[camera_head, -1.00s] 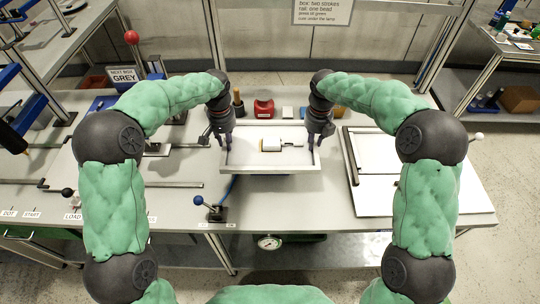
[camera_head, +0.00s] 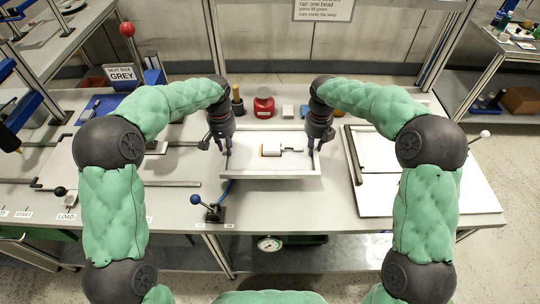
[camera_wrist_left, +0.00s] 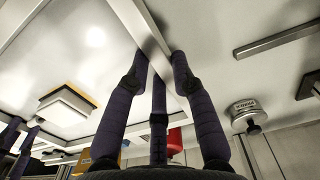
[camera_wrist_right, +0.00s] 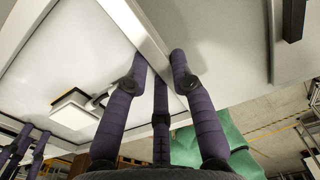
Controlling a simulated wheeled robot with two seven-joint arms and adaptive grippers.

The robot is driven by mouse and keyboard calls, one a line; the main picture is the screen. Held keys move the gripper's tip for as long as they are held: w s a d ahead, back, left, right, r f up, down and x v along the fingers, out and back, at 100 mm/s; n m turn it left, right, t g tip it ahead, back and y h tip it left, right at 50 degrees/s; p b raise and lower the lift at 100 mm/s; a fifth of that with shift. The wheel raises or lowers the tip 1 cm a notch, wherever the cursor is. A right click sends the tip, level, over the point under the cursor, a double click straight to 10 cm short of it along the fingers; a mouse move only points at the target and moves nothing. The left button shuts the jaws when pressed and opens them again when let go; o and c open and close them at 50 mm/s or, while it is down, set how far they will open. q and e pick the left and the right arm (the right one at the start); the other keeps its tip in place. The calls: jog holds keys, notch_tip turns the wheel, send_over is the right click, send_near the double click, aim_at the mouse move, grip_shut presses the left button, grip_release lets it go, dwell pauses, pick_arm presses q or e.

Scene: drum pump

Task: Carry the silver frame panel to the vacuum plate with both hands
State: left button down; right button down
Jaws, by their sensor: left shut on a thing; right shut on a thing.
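The silver frame panel (camera_head: 270,174) is a shallow rectangular frame with a white inner face, lying roughly level over the middle of the bench. A white box with a yellow edge (camera_head: 271,150) and a short dark lead sits inside it. My left gripper (camera_head: 226,160) is shut on the left side rail, also seen in the left wrist view (camera_wrist_left: 138,22). My right gripper (camera_head: 312,155) is shut on the right side rail, also seen in the right wrist view (camera_wrist_right: 130,18). I cannot tell which surface is the vacuum plate, or whether the panel touches anything beneath.
A blue-knobbed lever (camera_head: 195,199) stands at the bench's front, left of the panel. A white flat board (camera_head: 380,190) with a dark bar lies to the right. A red container (camera_head: 264,106) stands behind the panel. Metal rails (camera_head: 130,185) cross the left bench.

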pick_arm(q)
jog(key=shift+f+b, duration=0.65)
jog(key=shift+f, duration=0.05)
pick_arm(e)
jog(key=shift+f, duration=0.7)
pick_arm(q)
jog(key=c, duration=1.1)
grip_release()
jog(key=shift+r, duration=0.1)
pick_arm(e)
jog(key=c, duration=1.1)
grip_release()
jog(key=shift+r, duration=0.1)
pick_arm(q)
jog(key=shift+o, duration=0.2)
pick_arm(e)
jog(key=shift+o, duration=0.2)
pick_arm(q)
notch_tip(320, 180, up, 12)
pick_arm(e)
notch_tip(320, 180, up, 12)
